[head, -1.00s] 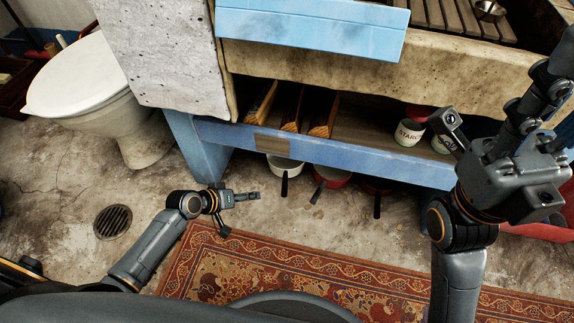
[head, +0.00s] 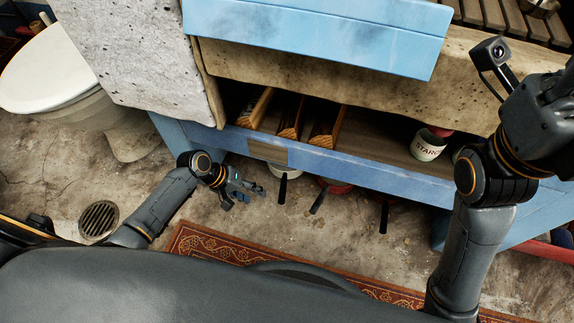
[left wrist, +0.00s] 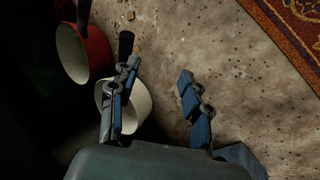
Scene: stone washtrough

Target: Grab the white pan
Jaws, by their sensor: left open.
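The white pan (head: 287,172) sits on the floor under the blue bench, its black handle pointing out toward me; the bench edge hides part of its bowl. In the left wrist view the white pan (left wrist: 140,108) lies behind one finger, its handle pointing up in the picture. My left gripper (head: 248,190) is open, just left of the pan's handle.
A red pan (head: 334,187) stands right of the white one, with another pan handle (head: 384,218) farther right. The blue bench (head: 340,165) overhangs them. A patterned rug (head: 215,243) and a floor drain (head: 98,219) lie nearer me. A starch tin (head: 427,146) stands on the shelf.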

